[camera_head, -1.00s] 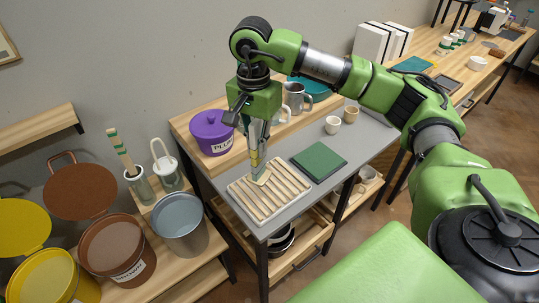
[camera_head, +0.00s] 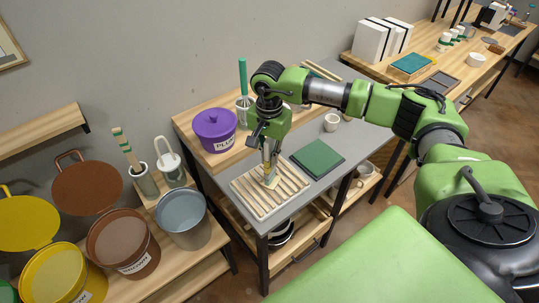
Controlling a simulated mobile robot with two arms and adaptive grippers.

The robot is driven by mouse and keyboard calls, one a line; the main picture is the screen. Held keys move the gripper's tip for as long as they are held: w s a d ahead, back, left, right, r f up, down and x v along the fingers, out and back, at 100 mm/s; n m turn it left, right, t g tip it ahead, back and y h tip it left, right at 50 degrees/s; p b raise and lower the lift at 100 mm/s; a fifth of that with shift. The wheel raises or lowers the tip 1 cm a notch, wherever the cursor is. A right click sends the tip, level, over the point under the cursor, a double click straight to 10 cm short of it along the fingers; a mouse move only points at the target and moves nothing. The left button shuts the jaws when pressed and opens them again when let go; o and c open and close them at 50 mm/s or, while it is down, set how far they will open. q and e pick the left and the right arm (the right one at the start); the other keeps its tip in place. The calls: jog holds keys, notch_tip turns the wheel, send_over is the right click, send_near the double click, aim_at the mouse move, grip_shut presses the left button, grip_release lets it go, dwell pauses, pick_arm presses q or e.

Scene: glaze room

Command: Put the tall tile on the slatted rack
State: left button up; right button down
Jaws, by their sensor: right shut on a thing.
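The slatted rack (camera_head: 247,195), pale wood, lies on the grey table top. The tile is largely covered by the fingers. Its lower end is close over the slats, right of the rack's middle; I cannot tell whether it touches them. My left gripper is not in view.
A dark green square tile (camera_head: 318,158) lies right of the rack. A purple lidded pot (camera_head: 215,131) stands behind, beside a green-handled whisk (camera_head: 243,80). A small cup (camera_head: 332,122) stands farther right. Buckets, including a grey one (camera_head: 183,214), stand at left.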

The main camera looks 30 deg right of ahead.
jog(key=shift+f, duration=0.1)
jog(key=c, duration=2.1)
grip_release()
jog(key=shift+r, duration=0.4)
notch_tip(320, 180, up, 11)
jog(key=b, duration=0.3)
jog(key=shift+f+b, duration=0.15)
jog(key=shift+b, duration=0.15)
jog(key=shift+r, duration=0.4)
